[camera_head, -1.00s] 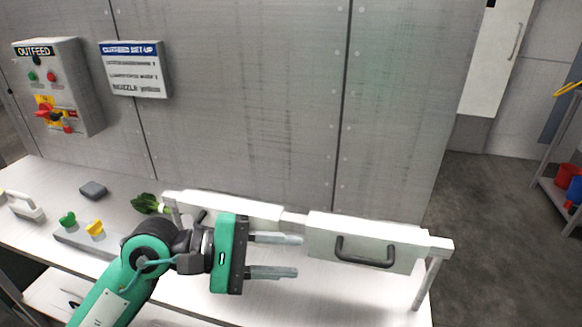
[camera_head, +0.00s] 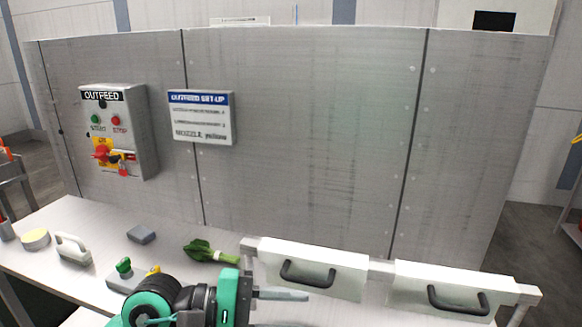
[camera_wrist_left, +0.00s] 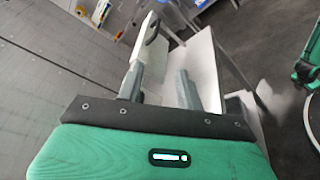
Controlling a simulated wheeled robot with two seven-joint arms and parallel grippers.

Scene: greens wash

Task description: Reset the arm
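My left gripper (camera_head: 282,310) is at the bottom edge of the head view, with its green and black body cut off by the frame. Its upper grey finger points right, in front of the lower left end of the left white panel (camera_head: 330,268). In the left wrist view my left gripper (camera_wrist_left: 160,86) has two grey fingers standing well apart. Nothing is held between them; a white panel (camera_wrist_left: 150,50) shows beyond the fingers. My right gripper is in neither view.
The right white panel (camera_head: 420,280) has a dark handle, like the left one. A control box (camera_head: 120,135) is on the back wall.

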